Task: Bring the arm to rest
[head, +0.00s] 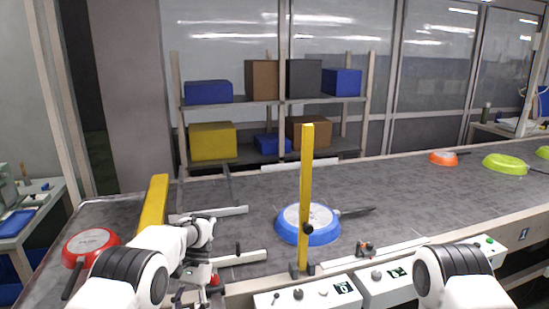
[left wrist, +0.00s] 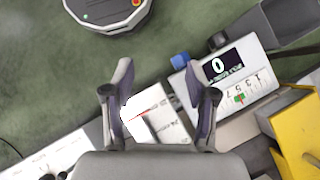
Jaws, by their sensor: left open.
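My left arm bends over the near edge of the conveyor (head: 375,225) in the head view. Its gripper (left wrist: 160,82) is open in the left wrist view, with nothing held between its two fingers. Beyond the fingers lie the floor and a white control box (left wrist: 230,75) with a dark display reading 0. In the head view the left fingers are partly hidden and hard to make out. Only the upper part of my right arm shows at the lower right; its gripper is out of view.
A blue pan (head: 309,232) lies upside down on the belt behind a yellow post (head: 306,185). A red pan (head: 91,243) lies at the left. Orange (head: 442,158) and green (head: 504,164) pans are farther right. A shelf (head: 240,103) with boxes stands behind.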

